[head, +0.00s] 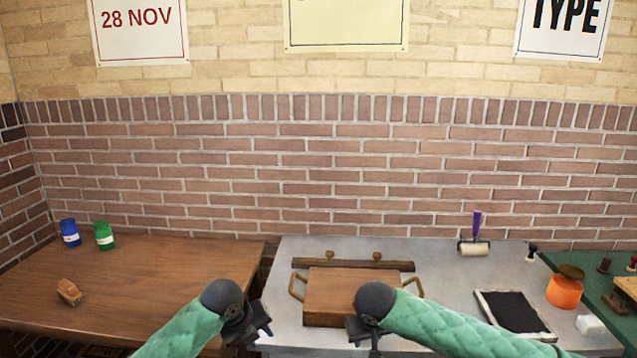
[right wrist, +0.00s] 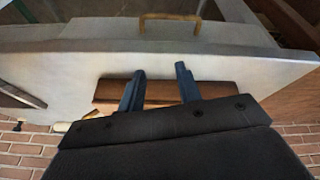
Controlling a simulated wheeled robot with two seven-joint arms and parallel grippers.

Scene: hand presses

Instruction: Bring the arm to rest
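My left gripper (head: 262,326) is low in the head view, near the grey table's front left corner. Its fingers look apart, with nothing seen between them. My right gripper (head: 362,338) is in front of a wooden board (head: 335,287) with a brass handle at each side. In the right wrist view the right gripper's two fingers (right wrist: 160,84) are apart and empty. A brown wooden piece (right wrist: 160,91) shows behind them; I cannot tell whether it is the board. The lower part of the board is partly hidden by my right arm.
A wooden rail (head: 350,265) with two knobs lies behind the board. A purple-handled roller (head: 474,246), a black slab (head: 512,311) and an orange pot (head: 564,292) are to the right. Blue (head: 69,233) and green (head: 104,236) jars and a wooden block (head: 69,292) are on the left table.

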